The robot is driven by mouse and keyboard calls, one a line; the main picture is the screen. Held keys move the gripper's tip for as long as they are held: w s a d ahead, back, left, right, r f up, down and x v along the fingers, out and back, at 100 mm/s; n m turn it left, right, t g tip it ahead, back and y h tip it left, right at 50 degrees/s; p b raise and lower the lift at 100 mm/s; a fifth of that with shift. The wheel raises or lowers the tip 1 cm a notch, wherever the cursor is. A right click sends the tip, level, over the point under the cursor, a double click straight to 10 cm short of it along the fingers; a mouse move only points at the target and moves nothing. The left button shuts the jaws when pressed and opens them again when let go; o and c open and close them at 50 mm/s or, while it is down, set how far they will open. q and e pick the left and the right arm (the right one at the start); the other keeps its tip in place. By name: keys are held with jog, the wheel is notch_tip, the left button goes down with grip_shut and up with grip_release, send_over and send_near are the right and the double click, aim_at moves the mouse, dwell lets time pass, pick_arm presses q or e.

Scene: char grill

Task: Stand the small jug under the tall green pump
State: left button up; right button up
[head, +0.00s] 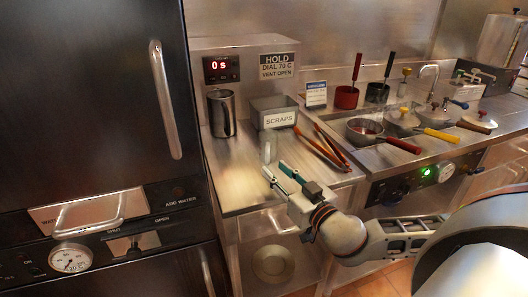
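I cannot make out a tall green pump in the head view. No vessel here is clearly the small jug. A plain steel cylindrical container (222,113) stands upright on the left counter, below the red display; I cannot tell whether it has a spout. My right gripper (274,170) is over the front of this counter, pointing up and left. Its two fingers, with teal parts, look apart and nothing shows held between them. A small pale upright shape (266,152) shows just beyond the fingertips; I cannot tell what it is. My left gripper is out of view.
A scraps bin (274,114) stands behind my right gripper. Red-orange tongs (322,150) lie to its right. Pans with red and yellow handles (402,145) fill the right counter. A tall dark cabinet (90,95) closes off the left. The left counter's front is mostly clear.

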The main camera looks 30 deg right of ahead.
aim_at(269, 160)
jog(key=shift+w+d+r, duration=0.1)
jog(key=shift+w+d, duration=0.05)
jog(key=shift+w, duration=0.75)
jog(key=shift+w+d+r, duration=0.1)
jog(key=shift+w+d, duration=0.1)
jog(key=shift+w, duration=0.7)
jog(key=shift+w+d, duration=0.15)
jog(key=shift+w, duration=0.75)
jog(key=shift+w+f, duration=0.1)
jog(key=shift+w, duration=0.5)
grip_shut()
